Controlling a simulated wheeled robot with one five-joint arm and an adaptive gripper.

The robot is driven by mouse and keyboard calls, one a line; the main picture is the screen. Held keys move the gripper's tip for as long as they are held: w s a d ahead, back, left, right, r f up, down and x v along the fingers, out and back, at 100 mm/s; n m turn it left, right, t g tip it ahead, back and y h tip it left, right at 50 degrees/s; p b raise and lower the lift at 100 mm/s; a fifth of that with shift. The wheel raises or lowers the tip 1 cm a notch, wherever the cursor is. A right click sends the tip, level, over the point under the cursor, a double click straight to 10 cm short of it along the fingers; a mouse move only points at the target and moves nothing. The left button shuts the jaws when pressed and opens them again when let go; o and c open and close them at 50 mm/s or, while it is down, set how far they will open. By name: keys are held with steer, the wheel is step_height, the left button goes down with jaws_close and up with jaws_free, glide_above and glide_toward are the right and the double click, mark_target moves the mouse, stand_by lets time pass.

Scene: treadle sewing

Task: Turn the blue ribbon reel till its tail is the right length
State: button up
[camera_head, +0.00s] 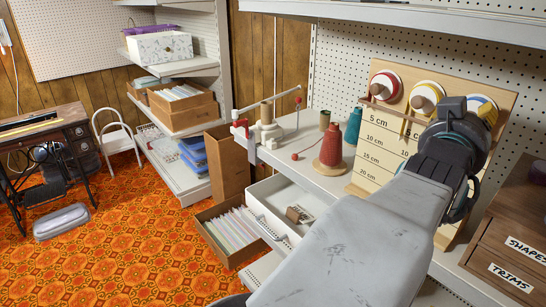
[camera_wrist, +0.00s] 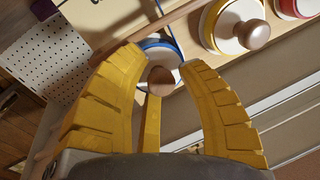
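The blue ribbon reel (camera_wrist: 155,43) is on the wooden board, with a blue rim, white face and round wooden knob (camera_wrist: 161,80). In the head view the reel (camera_head: 477,100) shows at the board's upper right, partly covered by my gripper. My gripper (camera_wrist: 163,58) is open, its yellow fingers on either side of the knob with gaps visible. The length scale (camera_head: 378,140) is partly hidden by my arm.
The yellow reel (camera_head: 426,97) and red reel (camera_head: 385,86) are beside the blue one. A red thread cone (camera_head: 331,147) and a teal one (camera_head: 353,126) stand left of the board. A wooden drawer unit (camera_head: 510,235) is at right.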

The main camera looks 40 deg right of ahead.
steer(key=shift+a+r+n+p, duration=0.1)
steer(key=shift+r+n+p, duration=0.2)
steer(key=shift+p, duration=0.7)
